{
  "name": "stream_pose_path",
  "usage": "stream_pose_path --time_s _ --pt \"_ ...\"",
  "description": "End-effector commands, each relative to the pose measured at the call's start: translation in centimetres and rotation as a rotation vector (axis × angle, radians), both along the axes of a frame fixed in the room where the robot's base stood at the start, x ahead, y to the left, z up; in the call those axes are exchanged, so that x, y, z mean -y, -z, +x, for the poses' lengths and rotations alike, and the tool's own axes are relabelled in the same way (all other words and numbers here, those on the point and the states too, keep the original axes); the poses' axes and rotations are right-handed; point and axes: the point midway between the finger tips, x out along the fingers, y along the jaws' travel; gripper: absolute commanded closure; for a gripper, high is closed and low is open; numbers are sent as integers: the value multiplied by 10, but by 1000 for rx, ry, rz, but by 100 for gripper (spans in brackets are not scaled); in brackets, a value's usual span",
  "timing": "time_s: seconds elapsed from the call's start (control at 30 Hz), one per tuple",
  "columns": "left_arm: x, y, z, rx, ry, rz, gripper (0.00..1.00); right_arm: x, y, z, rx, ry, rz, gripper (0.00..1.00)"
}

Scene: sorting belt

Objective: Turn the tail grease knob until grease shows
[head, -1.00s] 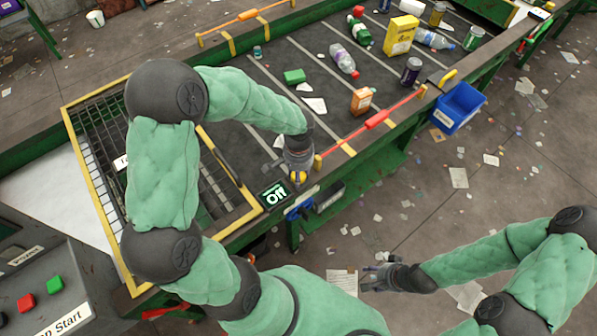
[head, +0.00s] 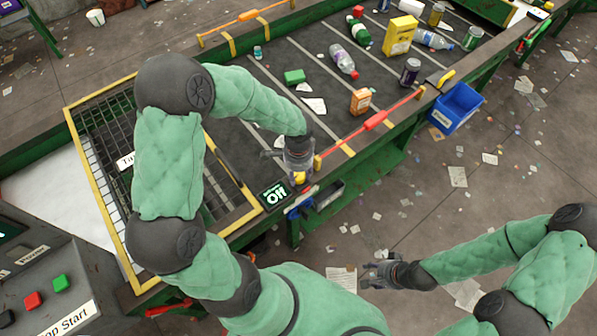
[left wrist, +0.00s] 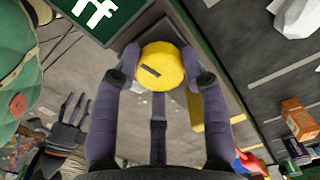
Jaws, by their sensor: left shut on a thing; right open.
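The fingers partly cover the knob's sides and base. My right gripper (head: 372,275) is open and empty, low over the floor right of the belt; it also shows in the left wrist view (left wrist: 68,125).
The green-lettered sign (head: 275,195) sits close left of the knob. A yellow-framed grate (head: 107,215) covers the tail end. The belt holds bottles, cans and boxes. A blue bin (head: 457,108) hangs on its right side.

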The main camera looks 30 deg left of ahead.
Motion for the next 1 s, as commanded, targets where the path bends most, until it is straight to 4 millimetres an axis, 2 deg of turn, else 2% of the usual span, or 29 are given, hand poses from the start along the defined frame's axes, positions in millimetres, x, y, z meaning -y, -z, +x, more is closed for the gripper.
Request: stream_pose_path --time_s 0.37,0.4,0.47,0.5,0.83,1.0 --pt "0 1 -1 -1 5 0 89 0 0 0 0 0 0 48" --pt "0 1 -1 -1 5 0 53 0 0 0 0 0 0 48" --pt "0 1 -1 -1 5 0 36 0 0 0 0 0 0 48" --pt "0 1 -1 -1 5 0 32 0 0 0 0 0 0 48" --pt "0 -1 0 0 4 0 32 0 0 0 0 0 0 48" --pt "-1 -17 1 3 2 1 32 0 0 0 0 0 0 48"
